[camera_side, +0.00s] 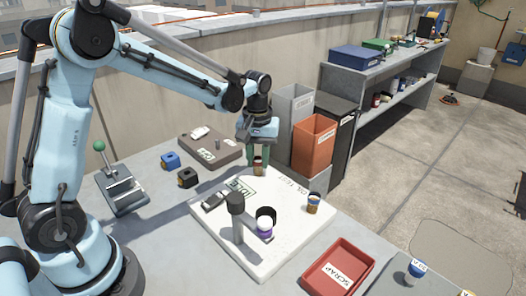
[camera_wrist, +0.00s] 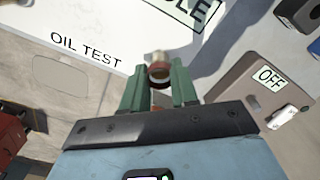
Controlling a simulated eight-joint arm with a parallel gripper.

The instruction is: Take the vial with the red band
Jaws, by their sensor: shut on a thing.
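The vial with the red band (camera_side: 258,167) is upright near the back edge of the white OIL TEST board (camera_side: 215,225). My gripper (camera_side: 257,158) points down with its green fingers shut on this vial. In the wrist view the vial's pale cap and dark red band (camera_wrist: 159,74) show between my green fingertips (camera_wrist: 158,85). Its lower part is mostly hidden there. I cannot tell whether its base touches the board. Another vial, with a blue band (camera_side: 313,203), stands at the board's right. A purple-banded vial (camera_side: 264,227) is at the small dark stand (camera_side: 237,215).
A red SCRAP tray (camera_side: 338,268) lies front right. An orange bin (camera_side: 313,145) and a grey bin (camera_side: 293,108) stand behind right. A brown box with an OFF label (camera_side: 211,148) lies behind left. A lever device (camera_side: 120,190) stands left.

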